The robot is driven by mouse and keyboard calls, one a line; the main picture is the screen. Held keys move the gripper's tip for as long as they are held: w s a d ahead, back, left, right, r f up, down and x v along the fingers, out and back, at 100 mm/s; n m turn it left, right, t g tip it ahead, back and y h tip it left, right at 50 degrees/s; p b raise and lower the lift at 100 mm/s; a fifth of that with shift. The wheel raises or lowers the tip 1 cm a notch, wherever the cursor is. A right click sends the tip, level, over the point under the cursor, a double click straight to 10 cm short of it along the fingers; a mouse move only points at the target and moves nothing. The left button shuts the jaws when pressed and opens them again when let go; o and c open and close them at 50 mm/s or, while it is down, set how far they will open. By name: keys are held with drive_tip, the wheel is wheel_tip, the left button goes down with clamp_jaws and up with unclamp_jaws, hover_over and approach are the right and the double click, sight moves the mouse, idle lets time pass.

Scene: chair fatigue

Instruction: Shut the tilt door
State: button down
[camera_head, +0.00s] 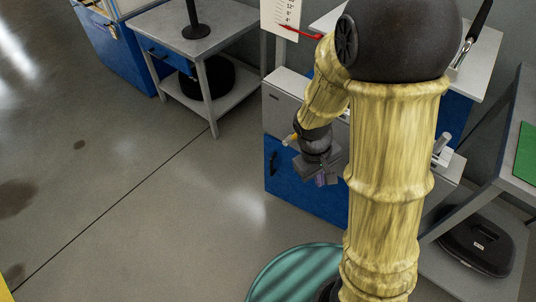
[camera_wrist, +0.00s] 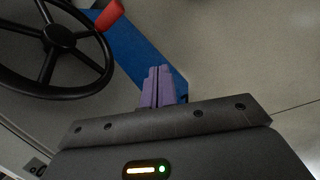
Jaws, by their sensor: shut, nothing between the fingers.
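The blue lower front of a grey cabinet (camera_head: 300,195), with a small dark handle at its left, stands behind my arm. It is the likeliest tilt door, but my arm hides part of it and I cannot tell how far it is open. A blue panel also shows in the wrist view (camera_wrist: 127,42), beyond the fingers. My gripper (camera_head: 324,179) hangs in front of the cabinet. Its purple fingers (camera_wrist: 156,84) are together with nothing between them. In the wrist view the fingertips overlap the blue panel; I cannot tell whether they touch it.
A black handwheel (camera_wrist: 58,38) with a red knob (camera_wrist: 109,14) is left of the fingers. A grey side table (camera_head: 210,45) stands at the back left. A shelf (camera_head: 460,265) with a black case (camera_head: 478,243) is at right. Open floor (camera_head: 120,160) lies left.

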sight(272, 146)
drive_tip(key=w+a+f+n+t+h+b, duration=0.2)
drive_tip(key=w+a+f+n+h, duration=0.15)
drive_tip(key=f+n, duration=0.3)
drive_tip(key=w+a+f+n+t+h+b, duration=0.1)
drive_tip(key=w+a+f+n+h, duration=0.15)
drive_tip(key=f+n+h, duration=0.35)
drive_tip(key=w+a+f+n+t+y+b, duration=0.1)
drive_tip(key=w+a+f+n+t+y, duration=0.1)
drive_tip(key=a+f+n+t, duration=0.2)
drive_tip(key=w+a+f+n+t+y+b, duration=0.1)
drive_tip(key=w+a+f+n+t, duration=0.2)
drive_tip(key=a+f+n+t, duration=0.2)
drive_tip(key=a+n+t, duration=0.3)
drive_tip(key=a+t, duration=0.1)
drive_tip(key=a, duration=0.1)
drive_tip(key=shift+w+a+y+b, duration=0.3)
drive_tip(key=shift+y, duration=0.05)
drive_tip(key=shift+w+d, duration=0.1)
drive_tip(key=b+x, duration=0.5)
drive_tip(key=x, duration=0.8)
drive_tip(key=shift+w+d+r, duration=0.2)
drive_tip(key=shift+w, duration=0.1)
